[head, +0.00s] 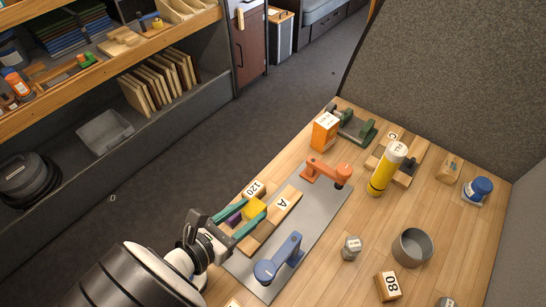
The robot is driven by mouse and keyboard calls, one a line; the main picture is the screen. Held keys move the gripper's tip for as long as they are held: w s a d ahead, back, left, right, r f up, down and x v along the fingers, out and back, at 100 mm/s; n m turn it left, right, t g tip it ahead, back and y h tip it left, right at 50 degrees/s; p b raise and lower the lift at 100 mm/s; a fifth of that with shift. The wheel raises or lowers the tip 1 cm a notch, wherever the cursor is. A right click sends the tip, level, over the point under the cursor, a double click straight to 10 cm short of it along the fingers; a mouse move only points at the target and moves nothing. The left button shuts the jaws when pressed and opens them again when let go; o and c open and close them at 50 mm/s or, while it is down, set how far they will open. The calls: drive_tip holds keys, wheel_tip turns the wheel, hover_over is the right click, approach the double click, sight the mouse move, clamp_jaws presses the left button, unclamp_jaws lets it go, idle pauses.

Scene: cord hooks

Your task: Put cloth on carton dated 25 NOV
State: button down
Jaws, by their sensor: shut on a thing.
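My gripper (256,207), with two teal fingers, is at the left edge of the table, beside the wooden block marked A. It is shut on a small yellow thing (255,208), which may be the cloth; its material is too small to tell. A purple piece (234,218) shows between the fingers, nearer the wrist; I cannot tell whether it is held too. An orange carton (325,132) stands upright at the far left of the table. It has a white label, but the date on it is too small to read.
A grey plate (325,215) carries an orange clamp arm (327,172) and a blue one (280,260). A yellow cylinder (387,170), a grey bowl (412,247), a blue jar (477,190) and a block marked 80 (388,286) stand to the right.

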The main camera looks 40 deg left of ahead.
drive_tip(key=w+a+r, duration=0.1)
drive_tip(key=w+r, duration=0.1)
drive_tip(key=w, duration=0.7)
drive_tip(key=w+r, duration=0.2)
drive_tip(key=w, duration=0.8)
drive_tip(key=w+d+r, duration=0.4)
drive_tip(key=w+d, duration=0.1)
drive_tip(key=w, duration=0.4)
drive_tip(key=w+d+r, duration=0.4)
drive_tip(key=w, duration=0.4)
hover_over(323, 125)
drive_tip(key=f, duration=0.7)
drive_tip(key=shift+w+d, duration=0.1)
drive_tip(key=shift+d, duration=0.15)
drive_tip(key=shift+a+f, duration=0.15)
drive_tip(key=shift+f, duration=0.95)
drive_tip(key=shift+a+f, duration=0.1)
drive_tip(key=shift+f, duration=0.95)
drive_tip(key=shift+c, duration=1.7)
unclamp_jaws()
drive_tip(key=shift+f, duration=0.1)
